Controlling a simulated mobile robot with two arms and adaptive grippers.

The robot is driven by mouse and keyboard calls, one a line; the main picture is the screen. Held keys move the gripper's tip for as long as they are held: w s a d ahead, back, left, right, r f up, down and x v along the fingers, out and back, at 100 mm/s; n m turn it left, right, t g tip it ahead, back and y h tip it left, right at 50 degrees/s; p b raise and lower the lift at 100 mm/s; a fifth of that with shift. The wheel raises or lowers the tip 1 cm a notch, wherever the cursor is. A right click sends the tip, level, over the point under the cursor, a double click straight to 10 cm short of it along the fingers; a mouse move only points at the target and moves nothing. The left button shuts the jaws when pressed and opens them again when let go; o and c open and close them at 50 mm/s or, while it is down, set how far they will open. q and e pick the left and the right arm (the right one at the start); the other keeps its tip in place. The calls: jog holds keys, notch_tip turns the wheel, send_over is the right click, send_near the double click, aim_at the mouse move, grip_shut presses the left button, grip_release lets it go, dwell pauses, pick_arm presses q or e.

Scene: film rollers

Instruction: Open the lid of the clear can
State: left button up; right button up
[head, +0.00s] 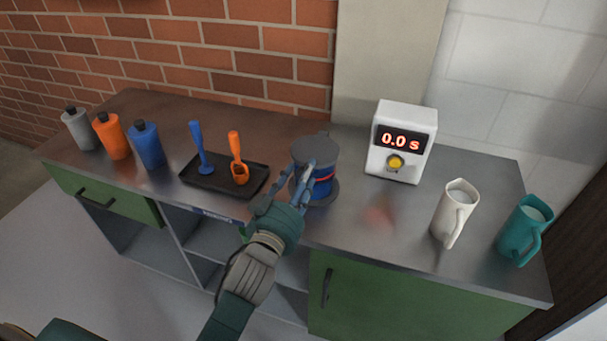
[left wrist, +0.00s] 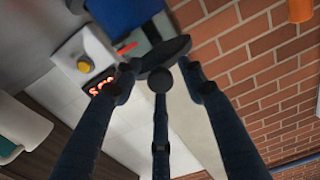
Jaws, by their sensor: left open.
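The clear can (head: 322,186) stands on the counter near the middle, with blue and a red band showing through its side. Its dark grey lid (head: 314,150) is on top, and the can sits on a round dark base. My left gripper (head: 303,178) is at the can's near left side, fingers raised close to the lid and partly hiding the can. In the left wrist view the open fingers (left wrist: 160,78) are spread around the dark lid (left wrist: 168,50); I cannot tell whether they touch it. My right gripper is not in view.
A black tray (head: 196,186) with a blue tool and an orange scoop lies left of the can. Grey, orange and blue bottles (head: 147,146) stand farther left. A timer (head: 402,143) reading 0.0 s, a white jug (head: 455,212) and a teal jug (head: 523,230) stand right.

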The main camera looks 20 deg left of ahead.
pick_arm(q)
jog(key=shift+w, duration=0.6)
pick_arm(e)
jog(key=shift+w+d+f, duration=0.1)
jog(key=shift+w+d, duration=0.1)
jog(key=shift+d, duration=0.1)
